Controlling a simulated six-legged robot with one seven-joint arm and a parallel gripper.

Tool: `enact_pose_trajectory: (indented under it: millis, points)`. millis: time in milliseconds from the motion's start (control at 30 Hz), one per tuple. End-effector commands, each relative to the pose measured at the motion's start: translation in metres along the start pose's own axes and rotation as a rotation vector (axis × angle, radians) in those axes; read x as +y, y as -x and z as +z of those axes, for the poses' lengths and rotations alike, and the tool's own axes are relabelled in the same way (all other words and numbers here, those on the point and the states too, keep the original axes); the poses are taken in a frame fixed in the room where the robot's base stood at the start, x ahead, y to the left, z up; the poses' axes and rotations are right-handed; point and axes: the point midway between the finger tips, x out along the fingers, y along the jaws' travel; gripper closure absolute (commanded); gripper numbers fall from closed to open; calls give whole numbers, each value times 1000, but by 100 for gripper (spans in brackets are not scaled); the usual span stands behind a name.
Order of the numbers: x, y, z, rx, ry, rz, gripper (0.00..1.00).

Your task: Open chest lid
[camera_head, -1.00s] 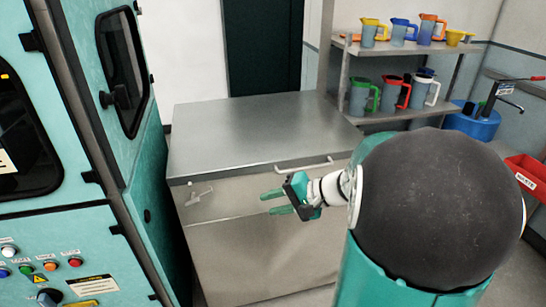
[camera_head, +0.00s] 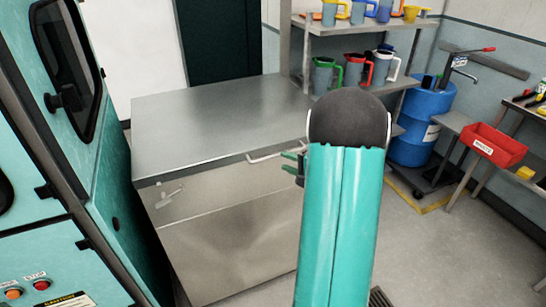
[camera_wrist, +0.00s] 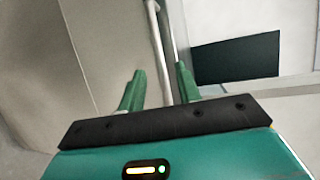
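The grey metal chest (camera_head: 230,225) stands in front of me with its flat lid (camera_head: 220,120) shut. A pale bar handle (camera_head: 268,156) sits at the lid's front edge, towards the right. My gripper (camera_head: 291,156) is at the right end of this handle, partly hidden behind my arm. In the wrist view, my gripper (camera_wrist: 159,69) is open, with its two green fingers apart. The handle bar (camera_wrist: 153,25) runs down the picture into the gap between the fingers. I cannot tell whether either finger touches it. A small latch (camera_head: 169,197) is on the chest's front left.
A teal machine cabinet (camera_head: 95,190) stands close on the chest's left. A shelf (camera_head: 350,28) with several coloured jugs is behind right. A blue drum (camera_head: 420,120) and a bench with a red bin (camera_head: 493,147) stand at the right.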

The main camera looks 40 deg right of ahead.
Motion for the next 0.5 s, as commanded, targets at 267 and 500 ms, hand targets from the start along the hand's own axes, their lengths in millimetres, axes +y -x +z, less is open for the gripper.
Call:
enact_pose_trajectory:
  millis: [267,500]
  points:
    - [0,-53,2,-4,1,1,66]
    - [-1,-69,2,-2,0,0,66]
